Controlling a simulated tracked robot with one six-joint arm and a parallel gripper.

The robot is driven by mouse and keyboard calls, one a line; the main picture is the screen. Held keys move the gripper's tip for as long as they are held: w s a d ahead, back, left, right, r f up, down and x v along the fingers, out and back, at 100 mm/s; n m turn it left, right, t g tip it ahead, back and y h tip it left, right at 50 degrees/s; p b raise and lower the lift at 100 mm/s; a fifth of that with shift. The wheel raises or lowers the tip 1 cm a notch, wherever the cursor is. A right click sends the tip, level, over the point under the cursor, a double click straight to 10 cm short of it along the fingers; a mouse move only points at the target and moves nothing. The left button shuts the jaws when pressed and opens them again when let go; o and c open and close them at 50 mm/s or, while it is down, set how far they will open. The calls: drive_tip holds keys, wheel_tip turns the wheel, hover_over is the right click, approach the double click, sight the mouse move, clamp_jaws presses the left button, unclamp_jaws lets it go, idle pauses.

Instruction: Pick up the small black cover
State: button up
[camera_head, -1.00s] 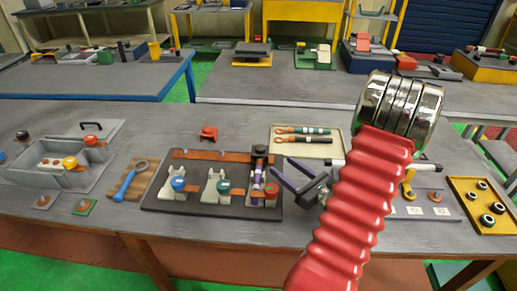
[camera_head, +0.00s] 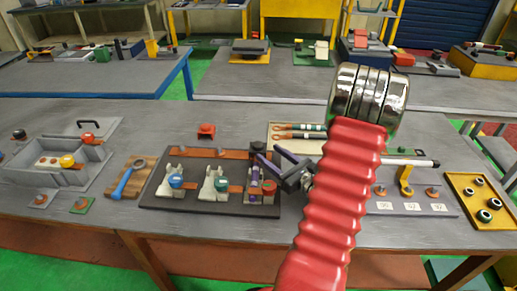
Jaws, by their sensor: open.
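The small black cover (camera_head: 258,146) appears as a dark cap at the back right corner of the dark fixture board (camera_head: 215,207), at the end of an orange-brown bar. My gripper (camera_head: 266,154) is open, with its two dark purple-grey fingers spread and pointing left. Its fingertips are right at the cover and overlap it in the picture. I cannot tell whether they touch it or whether it lies between them.
A cream tray (camera_head: 283,146) with tools lies behind my gripper. A yellow tray (camera_head: 486,218) is at the right.

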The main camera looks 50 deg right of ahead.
sight(262, 147)
drive_tip(key=shift+w+d, duration=0.15)
drive_tip(key=shift+w, duration=1.15)
drive_tip(key=shift+w+d+r, duration=0.1)
drive_tip(key=shift+w+d, duration=0.05)
drive_tip(key=shift+w, duration=1.15)
drive_tip(key=shift+w+d, duration=0.1)
drive_tip(key=shift+w, duration=1.15)
drive_tip(key=shift+c, duration=0.4)
drive_tip(key=c, duration=1.1)
